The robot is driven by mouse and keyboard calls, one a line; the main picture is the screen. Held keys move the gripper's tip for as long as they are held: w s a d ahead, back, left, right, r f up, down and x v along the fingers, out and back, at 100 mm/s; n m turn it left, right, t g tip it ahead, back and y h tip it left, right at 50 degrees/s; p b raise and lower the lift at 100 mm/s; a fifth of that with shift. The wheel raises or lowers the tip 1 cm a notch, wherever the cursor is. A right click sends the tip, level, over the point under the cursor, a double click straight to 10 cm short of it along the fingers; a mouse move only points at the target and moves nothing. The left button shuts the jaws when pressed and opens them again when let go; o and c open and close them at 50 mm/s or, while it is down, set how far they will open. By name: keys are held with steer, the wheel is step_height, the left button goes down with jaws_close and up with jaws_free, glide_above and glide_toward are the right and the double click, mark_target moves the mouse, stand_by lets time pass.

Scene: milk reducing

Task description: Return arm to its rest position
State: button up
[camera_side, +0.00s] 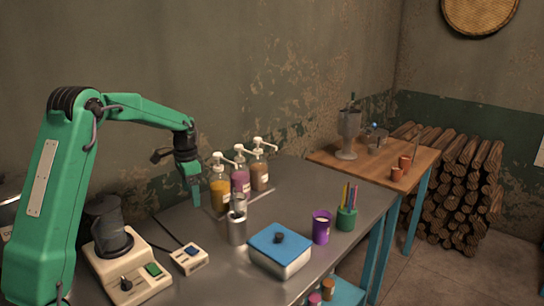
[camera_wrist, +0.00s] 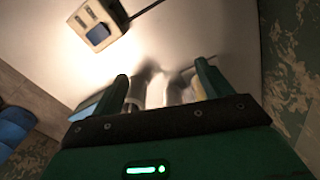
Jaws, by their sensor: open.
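My green arm reaches from the left over the metal table (camera_side: 330,185) in the side view. My gripper (camera_side: 194,196) hangs pointing down above the table, left of the pump bottles and apart from them. In the wrist view my gripper (camera_wrist: 163,82) shows its two fingers spread, with nothing held between them. Blurred pale cylindrical shapes lie beyond the fingers there; I cannot tell exactly what they are.
Several pump bottles (camera_side: 220,184) stand behind a metal cup (camera_side: 237,226). A blue-lidded box (camera_side: 281,262), purple cup (camera_side: 321,232) and green pencil cup (camera_side: 346,218) stand to the right. A hotplate (camera_side: 128,276) and small control box (camera_side: 189,259) stand at front left.

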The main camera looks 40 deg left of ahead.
steer(key=shift+d, duration=0.1)
stand_by(0.3)
steer(key=s+d+r+n+t, duration=0.1)
steer(key=s+d+r, duration=0.3)
steer(key=d+r, duration=0.25)
steer(key=s+d+r+n+t, duration=0.1)
steer(key=s+d+r+t, duration=0.1)
steer(key=s+d+r, duration=0.4)
steer(key=s+d+f+n+t, duration=0.1)
steer(key=s+d+t, duration=0.1)
steer(key=s+d, duration=0.8)
steer(key=s, duration=0.3)
steer(key=shift+d+f+t, duration=0.15)
steer(key=shift+f+t, duration=0.15)
steer(key=shift+f, duration=0.05)
